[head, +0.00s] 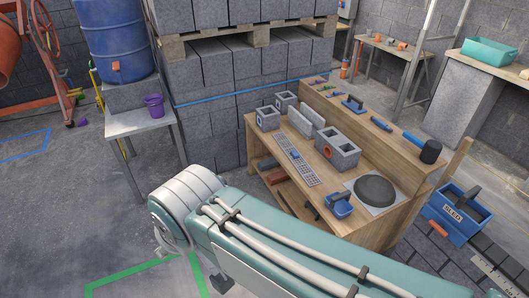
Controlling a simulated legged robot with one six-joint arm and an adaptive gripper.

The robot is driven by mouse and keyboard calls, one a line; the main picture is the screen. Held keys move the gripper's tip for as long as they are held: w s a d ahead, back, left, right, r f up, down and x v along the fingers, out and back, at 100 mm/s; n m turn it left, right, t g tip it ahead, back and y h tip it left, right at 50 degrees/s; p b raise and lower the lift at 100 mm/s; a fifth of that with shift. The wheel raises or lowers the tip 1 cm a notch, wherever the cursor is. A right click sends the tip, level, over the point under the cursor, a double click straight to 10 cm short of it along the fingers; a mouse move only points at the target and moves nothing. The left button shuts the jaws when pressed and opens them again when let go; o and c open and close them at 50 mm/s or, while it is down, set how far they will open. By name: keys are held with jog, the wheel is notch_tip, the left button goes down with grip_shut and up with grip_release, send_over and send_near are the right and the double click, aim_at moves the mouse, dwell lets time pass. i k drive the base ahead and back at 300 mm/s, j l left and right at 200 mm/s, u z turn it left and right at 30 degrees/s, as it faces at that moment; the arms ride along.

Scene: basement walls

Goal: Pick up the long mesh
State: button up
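A long, narrow grey mesh strip (308,175) with a grid of holes lies flat along the front left of the wooden workbench top (318,187). A small blue piece (294,155) sits on it near its middle. Hollow grey blocks and upright pale slabs stand just behind the strip. My arm crosses the lower part of the head view, in front of the bench's lower left. My gripper is not in view, so its state is hidden.
A dark round mound (374,189) is at bench right. A raised shelf (365,118) with tools runs behind. Stacked blocks (210,140) rise behind left.

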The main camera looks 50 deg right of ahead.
aim_at(295, 154)
jog(key=i+z, duration=0.45)
jog(key=i, duration=0.2)
jog(key=i+j+z, duration=0.25)
jog(key=i+z, duration=0.2)
jog(key=i, duration=0.2)
jog(key=i+l+z, duration=0.15)
jog(key=i+z, duration=0.15)
jog(key=z, duration=0.2)
jog(key=i+z, duration=0.3)
jog(key=z, duration=0.15)
jog(key=i+j+z, duration=0.1)
jog(key=i+z, duration=0.25)
jog(key=z, duration=0.15)
jog(key=i+l+z, duration=0.1)
jog(key=i+z, duration=0.25)
jog(key=i, duration=0.1)
